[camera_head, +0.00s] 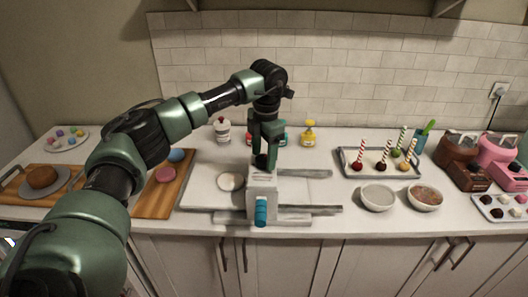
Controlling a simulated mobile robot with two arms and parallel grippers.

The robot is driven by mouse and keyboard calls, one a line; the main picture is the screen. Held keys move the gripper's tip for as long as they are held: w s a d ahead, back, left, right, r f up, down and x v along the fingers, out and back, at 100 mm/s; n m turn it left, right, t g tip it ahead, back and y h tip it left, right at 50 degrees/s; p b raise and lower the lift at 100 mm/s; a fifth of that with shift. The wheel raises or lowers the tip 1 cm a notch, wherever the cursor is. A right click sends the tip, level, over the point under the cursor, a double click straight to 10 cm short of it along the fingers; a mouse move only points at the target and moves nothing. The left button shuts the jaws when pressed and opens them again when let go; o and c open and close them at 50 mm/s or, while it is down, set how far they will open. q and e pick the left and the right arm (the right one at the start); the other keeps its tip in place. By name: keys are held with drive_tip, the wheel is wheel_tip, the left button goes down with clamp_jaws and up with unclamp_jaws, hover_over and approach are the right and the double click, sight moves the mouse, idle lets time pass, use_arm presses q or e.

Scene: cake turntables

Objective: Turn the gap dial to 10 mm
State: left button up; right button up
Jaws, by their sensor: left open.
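A grey machine (262,190) stands at the middle of the counter, near the front edge, with flat plates reaching out to its left and right. A teal handle (261,212) sits on its front face. My left arm comes in from the left and bends downward over the machine. My left gripper (264,157) points down at the machine's top and is open. A dark part shows at the machine's top between or under the fingers; I cannot tell whether it is the gap dial or fingertip. Any dial marks are hidden or too small to read. My right gripper is not in view.
A white round piece (230,182) lies on the machine's left plate. A wooden board (160,200) lies to the left. A tray of cake pops (350,169) and two bowls (378,197) stand to the right. A yellow bottle (308,134) and a white jar (222,131) stand behind.

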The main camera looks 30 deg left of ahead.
use_arm(q)
drive_tip(key=shift+f, duration=0.1)
clamp_jaws()
drive_tip(key=shift+n, duration=0.3)
drive_tip(key=n, duration=0.3)
drive_tip(key=shift+w+n, duration=0.1)
drive_tip(key=shift+n, duration=0.2)
drive_tip(key=shift+w+a+n+g+p, duration=0.1)
drive_tip(key=shift+n+g+p, duration=0.2)
drive_tip(key=shift+n, duration=2)
